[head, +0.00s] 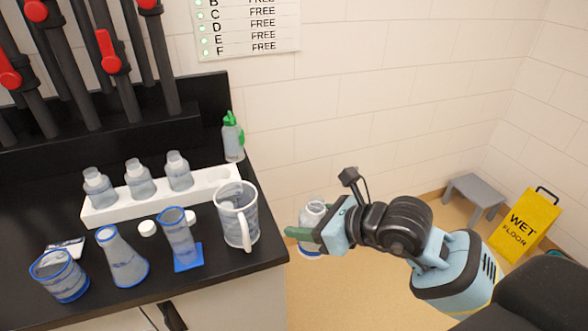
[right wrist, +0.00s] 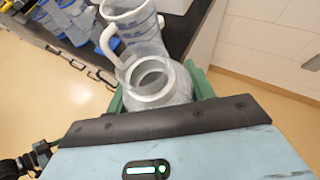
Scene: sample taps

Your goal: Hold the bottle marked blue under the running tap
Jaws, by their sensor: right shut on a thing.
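My right gripper (head: 306,234) is shut on a clear, open-mouthed bottle (head: 313,213), held upright off the counter's right end. A blue edge shows at the bottle's base, below the green finger. In the right wrist view the bottle (right wrist: 160,82) sits between the green fingers, its round mouth facing the camera. Several dark taps with red handles (head: 110,52) stand at the top left, far from the bottle. Their spouts are partly out of frame, and I cannot tell which one runs. My left gripper is not in view.
A white rack (head: 150,205) holds three bottles on the black counter (head: 200,284). A handled jug (head: 236,222) stands near the edge beside my gripper. A cylinder, flask, beaker and green-topped bottle (head: 232,138) stand there too. A stool and yellow wet-floor sign (head: 527,222) are right.

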